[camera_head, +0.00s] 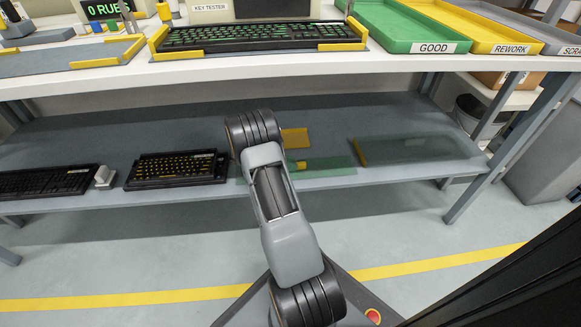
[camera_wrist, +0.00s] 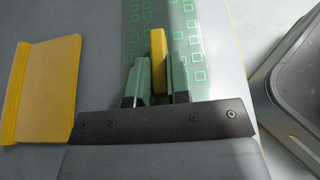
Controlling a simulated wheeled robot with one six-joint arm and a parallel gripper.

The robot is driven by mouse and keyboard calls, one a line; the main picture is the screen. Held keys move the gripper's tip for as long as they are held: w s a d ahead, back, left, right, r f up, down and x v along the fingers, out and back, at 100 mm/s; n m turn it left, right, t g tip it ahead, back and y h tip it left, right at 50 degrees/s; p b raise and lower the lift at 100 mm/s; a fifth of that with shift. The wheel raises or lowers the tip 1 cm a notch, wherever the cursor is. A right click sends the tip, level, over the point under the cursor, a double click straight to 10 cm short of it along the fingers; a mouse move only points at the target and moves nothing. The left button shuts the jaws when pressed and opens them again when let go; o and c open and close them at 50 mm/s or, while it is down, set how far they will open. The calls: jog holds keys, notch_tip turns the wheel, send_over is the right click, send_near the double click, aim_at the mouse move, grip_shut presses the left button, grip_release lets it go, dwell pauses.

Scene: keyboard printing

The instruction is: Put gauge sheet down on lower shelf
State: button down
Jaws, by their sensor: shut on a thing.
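The gauge sheet is a see-through green strip (camera_head: 335,167) printed with small green squares, with a raised yellow grip tab. In the wrist view, my gripper (camera_wrist: 158,87) is shut on the yellow tab (camera_wrist: 158,50), and the sheet (camera_wrist: 208,55) stretches away beyond the fingers. In the head view, the sheet lies flat along the front edge of the lower shelf (camera_head: 225,130). My arm hides part of it. I cannot tell whether it touches the shelf or hovers just above.
A yellow plate (camera_head: 296,138) lies behind the sheet; it also shows in the wrist view (camera_wrist: 48,85). A clear sheet with a yellow edge (camera_head: 420,150) lies to the right. A black keyboard with yellow legends (camera_head: 176,168) and another keyboard (camera_head: 45,182) are at left. The bench (camera_head: 280,68) overhangs.

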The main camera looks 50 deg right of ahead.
jog(key=c, duration=1.1)
grip_release()
